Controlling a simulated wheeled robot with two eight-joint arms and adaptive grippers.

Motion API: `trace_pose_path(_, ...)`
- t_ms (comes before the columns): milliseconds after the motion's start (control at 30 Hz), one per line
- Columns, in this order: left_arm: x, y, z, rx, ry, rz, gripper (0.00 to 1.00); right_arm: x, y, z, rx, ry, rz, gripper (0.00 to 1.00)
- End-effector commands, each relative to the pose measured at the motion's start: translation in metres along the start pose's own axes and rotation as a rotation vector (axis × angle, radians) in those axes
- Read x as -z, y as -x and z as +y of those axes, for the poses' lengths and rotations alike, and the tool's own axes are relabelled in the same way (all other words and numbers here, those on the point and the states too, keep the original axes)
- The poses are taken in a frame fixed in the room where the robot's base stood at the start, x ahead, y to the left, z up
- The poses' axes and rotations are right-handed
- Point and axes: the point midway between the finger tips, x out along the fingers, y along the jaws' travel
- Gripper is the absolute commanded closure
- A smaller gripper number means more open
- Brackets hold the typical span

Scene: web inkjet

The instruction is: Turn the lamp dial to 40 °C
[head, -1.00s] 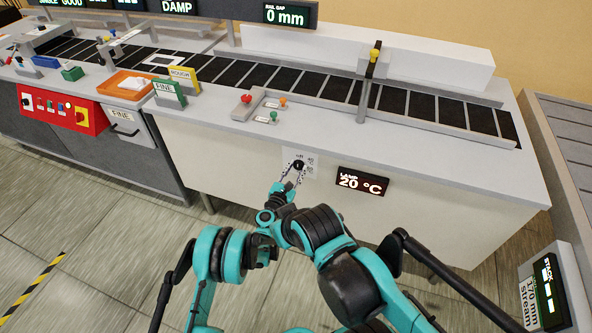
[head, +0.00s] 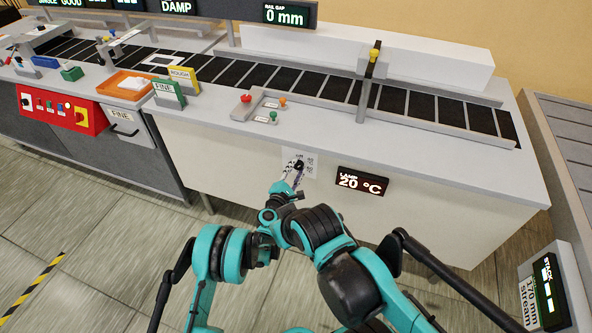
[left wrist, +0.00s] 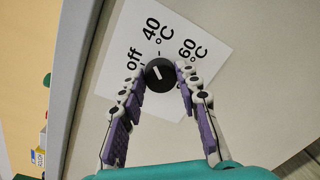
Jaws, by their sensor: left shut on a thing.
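The lamp dial is a small black knob (left wrist: 159,73) with a white line, on a white label plate (left wrist: 195,30) marked off, 40 °C and 60 °C. In the left wrist view the white line tilts to the upper left; the exact setting is hard to read. The dial also shows in the head view (head: 299,165), on the cabinet front. My left gripper (head: 292,172) is shut on the dial, its fingertips at either side of it in the left wrist view (left wrist: 162,84). The lamp display (head: 361,183) reads 20 °C. My right gripper is not in view.
The pale cabinet front (head: 235,165) around the dial is clear. Above it, the worktop holds a small tray (head: 262,105) with coloured knobs, green and yellow signs, and a dark conveyor (head: 300,84). A stack display (head: 547,290) stands at the lower right.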

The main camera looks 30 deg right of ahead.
Motion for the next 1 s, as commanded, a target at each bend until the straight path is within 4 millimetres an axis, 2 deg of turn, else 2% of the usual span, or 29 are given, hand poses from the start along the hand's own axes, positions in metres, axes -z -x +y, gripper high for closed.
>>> trace_pose_path(433, -0.0008, -0.0005, -0.0009, 0.003, -0.295, 0.019, 0.96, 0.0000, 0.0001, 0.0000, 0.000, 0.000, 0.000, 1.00)
trace_pose_path(1000, -0.0009, -0.0005, -0.0013, 0.005, -0.372, 0.023, 0.96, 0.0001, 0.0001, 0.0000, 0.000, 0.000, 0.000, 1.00)
